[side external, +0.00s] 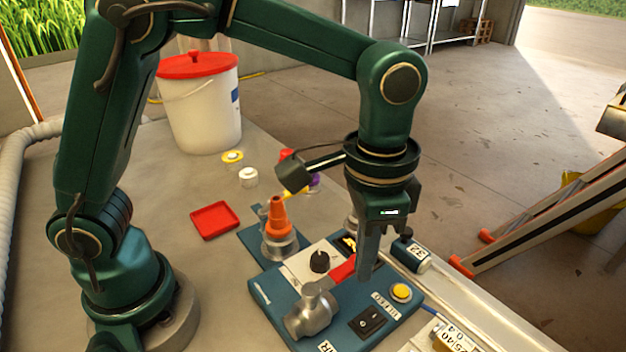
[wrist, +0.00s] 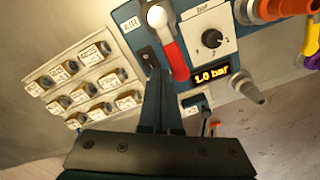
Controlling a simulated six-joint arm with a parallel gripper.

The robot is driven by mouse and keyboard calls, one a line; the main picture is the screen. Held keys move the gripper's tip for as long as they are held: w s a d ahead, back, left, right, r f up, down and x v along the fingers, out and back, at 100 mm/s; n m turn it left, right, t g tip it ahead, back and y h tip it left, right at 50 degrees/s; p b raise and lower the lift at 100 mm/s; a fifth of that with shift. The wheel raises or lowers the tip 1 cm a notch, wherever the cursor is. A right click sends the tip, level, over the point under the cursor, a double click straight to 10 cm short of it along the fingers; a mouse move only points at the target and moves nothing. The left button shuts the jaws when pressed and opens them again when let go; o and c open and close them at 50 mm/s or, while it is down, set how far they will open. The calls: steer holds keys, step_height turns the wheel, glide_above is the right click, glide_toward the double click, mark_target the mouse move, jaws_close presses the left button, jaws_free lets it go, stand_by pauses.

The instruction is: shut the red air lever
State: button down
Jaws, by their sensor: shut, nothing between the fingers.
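The red air lever (side external: 342,270) sits on a silver valve (side external: 312,312) on the blue panel (side external: 262,301). In the side view it points from the valve toward the panel's far edge. In the wrist view the red lever (wrist: 177,60) runs down and slightly right from its pale pivot, near the "AIR" label. My gripper (side external: 366,275) is shut and empty, pointing down just right of the lever's red end. In the wrist view my gripper's fingertips (wrist: 158,74) are just left of the lever. I cannot tell whether they touch it.
A black dial (side external: 320,261), a yellow button (side external: 400,291) and a black rocker switch (side external: 370,320) surround the lever. The display (wrist: 210,78) reads 1.0 bar. An orange cone-shaped nozzle (side external: 278,217) stands behind the panel. A rack of labelled fittings (wrist: 83,80) lies left in the wrist view.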

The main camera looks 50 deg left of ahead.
stand_by(0.4)
steer(key=shift+f, duration=0.8)
